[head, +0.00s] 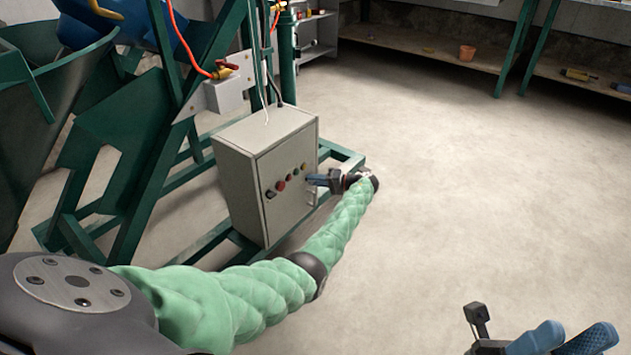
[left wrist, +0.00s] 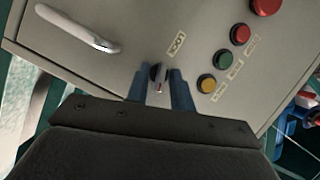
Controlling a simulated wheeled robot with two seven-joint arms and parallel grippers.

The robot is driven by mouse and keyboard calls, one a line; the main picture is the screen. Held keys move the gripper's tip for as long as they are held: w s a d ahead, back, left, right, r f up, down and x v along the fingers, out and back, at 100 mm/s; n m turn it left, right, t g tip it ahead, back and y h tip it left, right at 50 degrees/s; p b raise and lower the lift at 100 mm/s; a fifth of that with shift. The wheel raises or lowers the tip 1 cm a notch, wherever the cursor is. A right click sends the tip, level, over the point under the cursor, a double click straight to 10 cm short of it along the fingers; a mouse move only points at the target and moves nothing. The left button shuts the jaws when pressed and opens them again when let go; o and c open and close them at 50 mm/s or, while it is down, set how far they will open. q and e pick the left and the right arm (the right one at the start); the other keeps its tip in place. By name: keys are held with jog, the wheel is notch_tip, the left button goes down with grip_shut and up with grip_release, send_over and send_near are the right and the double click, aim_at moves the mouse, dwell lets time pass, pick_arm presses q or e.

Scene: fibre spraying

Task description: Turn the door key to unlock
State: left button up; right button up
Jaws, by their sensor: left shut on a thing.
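The grey control cabinet (head: 288,218) stands on the green frame with its door closed. The door key (left wrist: 158,76) is a small dark and metallic piece on the door, beside a small label. My left gripper (head: 313,180) is at the cabinet door; in the left wrist view its blue fingers (left wrist: 159,84) sit on either side of the key and are shut on it. The key is hidden by the gripper in the head view. My right gripper (head: 577,333) is low at the right, its blue fingers apart, with nothing seen between them.
Red, green and yellow buttons (left wrist: 240,34) are on the door close to the key. A metal door handle (left wrist: 78,28) is on its other side. The green machine frame (head: 130,190) rises at the left. Open concrete floor (head: 460,170) lies to the right; shelves line the back.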

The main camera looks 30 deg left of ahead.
pick_arm(q)
jog(key=shift+w, duration=0.1)
jog(key=o, duration=0.6)
jog(key=shift+d, duration=0.1)
jog(key=shift+d, duration=0.1)
jog(key=v, duration=0.7)
jog(key=shift+w+d+p, duration=0.1)
jog(key=shift+d+p, duration=0.2)
